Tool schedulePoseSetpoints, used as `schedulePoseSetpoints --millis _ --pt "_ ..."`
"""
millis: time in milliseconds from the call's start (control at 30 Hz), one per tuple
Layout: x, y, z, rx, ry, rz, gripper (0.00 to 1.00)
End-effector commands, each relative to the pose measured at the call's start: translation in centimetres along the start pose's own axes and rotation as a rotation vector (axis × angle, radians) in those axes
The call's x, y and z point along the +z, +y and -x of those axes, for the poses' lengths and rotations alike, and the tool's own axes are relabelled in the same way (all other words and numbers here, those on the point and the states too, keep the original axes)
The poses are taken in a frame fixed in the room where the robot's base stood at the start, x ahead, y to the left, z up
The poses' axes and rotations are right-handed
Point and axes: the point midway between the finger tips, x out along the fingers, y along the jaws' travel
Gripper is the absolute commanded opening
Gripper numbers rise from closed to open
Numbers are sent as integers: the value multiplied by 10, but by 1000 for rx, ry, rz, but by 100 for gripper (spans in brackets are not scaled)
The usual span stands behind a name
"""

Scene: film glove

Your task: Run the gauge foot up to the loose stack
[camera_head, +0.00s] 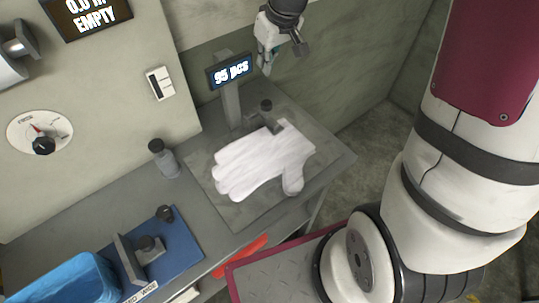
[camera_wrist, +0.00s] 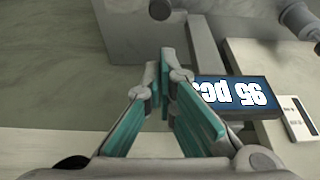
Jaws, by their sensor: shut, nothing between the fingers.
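A loose stack of white gloves (camera_head: 262,160) lies flat on a grey plate (camera_head: 235,212) on the bench. The gauge stands behind it, a grey post (camera_head: 232,105) with a lit display (camera_head: 230,71) reading "95 pcs". A small dark-knobbed part (camera_head: 266,106), apparently the gauge foot, sits at the stack's back edge; I cannot tell whether it touches the gloves. My gripper (camera_head: 265,67) is shut and empty, above and behind the stack, just right of the display. The wrist view shows its teal-padded fingers (camera_wrist: 165,62) beside the upside-down display (camera_wrist: 236,93). The gloves are not recognisable there.
A grey bottle-like item with a black top (camera_head: 163,158) stands left of the plate. A blue board (camera_head: 160,255) with a metal fixture and a blue bin (camera_head: 65,280) are at front left. A wall dial (camera_head: 40,133) and a white switch (camera_head: 160,83) are behind.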

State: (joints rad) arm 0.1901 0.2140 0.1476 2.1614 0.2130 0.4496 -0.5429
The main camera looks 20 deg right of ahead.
Motion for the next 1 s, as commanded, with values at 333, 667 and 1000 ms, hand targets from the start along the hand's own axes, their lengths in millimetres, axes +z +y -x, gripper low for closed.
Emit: schedulePoseSetpoints --millis 333,667,1000 --pt "-9 0 25 1 2 0 0" --pt "-12 0 32 0 0 0 0" --pt "-12 0 32 0 0 0 0"
